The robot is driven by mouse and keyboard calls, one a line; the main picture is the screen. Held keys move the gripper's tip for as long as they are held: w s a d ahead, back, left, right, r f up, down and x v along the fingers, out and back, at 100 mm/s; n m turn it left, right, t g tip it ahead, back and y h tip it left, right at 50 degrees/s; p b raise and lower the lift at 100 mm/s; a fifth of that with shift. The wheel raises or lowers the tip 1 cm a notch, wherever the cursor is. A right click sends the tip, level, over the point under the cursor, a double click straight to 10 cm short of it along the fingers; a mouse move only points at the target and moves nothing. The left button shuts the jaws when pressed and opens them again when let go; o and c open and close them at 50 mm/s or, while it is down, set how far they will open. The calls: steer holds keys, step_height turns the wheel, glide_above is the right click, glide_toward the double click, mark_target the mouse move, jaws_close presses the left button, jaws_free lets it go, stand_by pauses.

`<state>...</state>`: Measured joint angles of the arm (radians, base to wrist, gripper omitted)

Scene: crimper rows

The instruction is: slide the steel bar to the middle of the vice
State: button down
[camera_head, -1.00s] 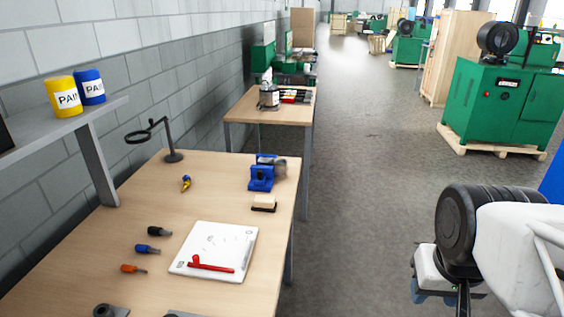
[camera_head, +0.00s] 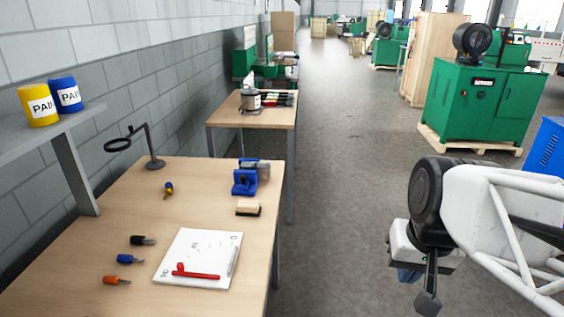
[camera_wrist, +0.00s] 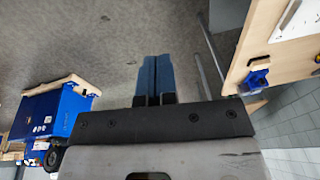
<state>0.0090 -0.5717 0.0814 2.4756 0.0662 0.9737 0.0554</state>
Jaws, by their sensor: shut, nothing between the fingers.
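A blue vice (camera_head: 244,182) stands near the far right edge of the wooden bench. A greyish piece shows at its jaws (camera_head: 263,170), but it is too small to tell whether it is the steel bar. The vice also shows at the right of the wrist view (camera_wrist: 258,76). My gripper (camera_head: 406,275) hangs over the floor to the right of the bench, well away from the vice. In the wrist view its two blue fingers (camera_wrist: 155,78) are together with nothing between them.
The bench (camera_head: 75,270) also holds a brush (camera_head: 248,208), a white board (camera_head: 205,245) with a red tool (camera_head: 195,272), several screwdrivers and a black stand (camera_head: 153,160). A shelf with paint cans (camera_head: 40,104) is at left. Open floor lies right of the bench.

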mark_target(267, 165)
steer(key=w+a+m+g+y, duration=0.1)
steer(key=w+a+m+y, duration=0.25)
steer(key=w, duration=0.85)
steer(key=w+a+m+g+y, duration=0.2)
steer(key=w+a, duration=0.2)
steer(key=w, duration=0.7)
steer(key=w+a+m+g+y, duration=0.1)
steer(key=w+a+m+y, duration=0.2)
steer(key=w, duration=0.9)
steer(key=w+a+f+m+y, duration=0.1)
steer(key=w+f+m+y, duration=0.1)
steer(key=w+f, duration=0.4)
steer(key=w+a+f+m+t+y, duration=0.1)
steer(key=w+f+m+y, duration=0.2)
steer(key=w+f, duration=0.4)
steer(key=w+a+f+m+y, duration=0.1)
steer(key=w+f+m+y, duration=0.2)
steer(key=w, duration=1.4)
step_height(267, 165, down, 4)
steer(key=shift+w+a+r+t+y, duration=0.25)
steer(key=shift+w+a+t+y, duration=0.15)
steer(key=shift+y, duration=0.05)
steer(key=shift+a, duration=0.1)
steer(key=a, duration=1.3)
steer(key=shift+a, duration=0.4)
steer(key=shift+a, duration=1.95)
